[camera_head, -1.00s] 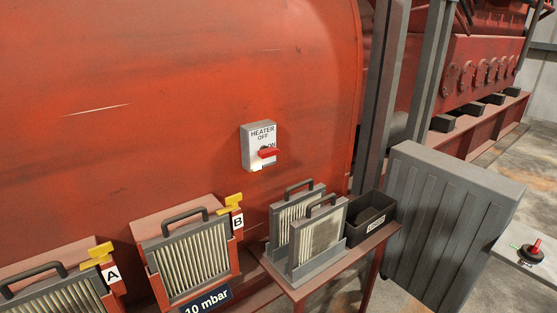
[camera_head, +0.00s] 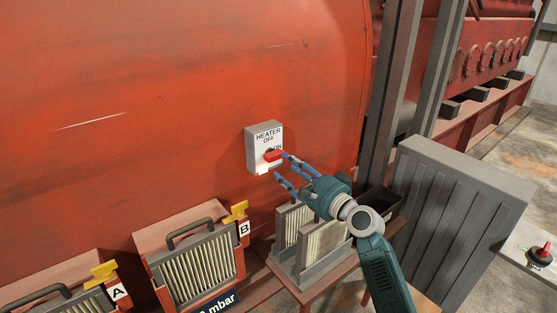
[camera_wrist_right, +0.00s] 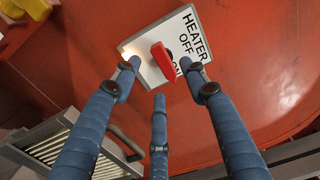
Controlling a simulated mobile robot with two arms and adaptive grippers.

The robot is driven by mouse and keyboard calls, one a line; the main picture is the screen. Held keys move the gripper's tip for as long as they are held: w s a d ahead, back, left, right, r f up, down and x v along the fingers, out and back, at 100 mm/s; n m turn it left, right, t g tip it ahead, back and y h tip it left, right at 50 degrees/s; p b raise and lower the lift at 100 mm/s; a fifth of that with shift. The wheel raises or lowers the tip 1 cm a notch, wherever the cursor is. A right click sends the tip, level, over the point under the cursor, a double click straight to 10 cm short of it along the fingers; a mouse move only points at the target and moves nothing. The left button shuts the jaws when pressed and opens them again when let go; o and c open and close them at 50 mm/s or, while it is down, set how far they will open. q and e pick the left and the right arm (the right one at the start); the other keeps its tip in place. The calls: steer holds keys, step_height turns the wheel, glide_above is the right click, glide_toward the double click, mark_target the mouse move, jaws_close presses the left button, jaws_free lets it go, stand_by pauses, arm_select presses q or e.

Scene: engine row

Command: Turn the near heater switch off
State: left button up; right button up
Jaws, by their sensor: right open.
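The heater switch box (camera_head: 262,139) is a grey-white box on the red engine wall, labelled HEATER, OFF and ON. Its red handle (camera_head: 272,156) points towards the ON label. In the right wrist view the red handle (camera_wrist_right: 164,62) stands between my fingertips, with the label plate (camera_wrist_right: 185,35) behind it. My right gripper (camera_head: 280,166) is open, its blue fingers reaching to the lower right of the box. I cannot tell whether a fingertip touches the handle. A small light glows at the plate's lower edge (camera_head: 263,170). My left gripper is not in view.
Two filter housings with yellow levers, A (camera_head: 104,271) and B (camera_head: 235,212), stand below left. Spare filters (camera_head: 318,244) and a dark bin (camera_head: 378,199) sit on a stand under my right arm. A grey ribbed panel (camera_head: 455,215) stands to the right.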

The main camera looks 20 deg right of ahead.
mark_target(276, 160)
steer(key=x, duration=0.5)
jaws_close()
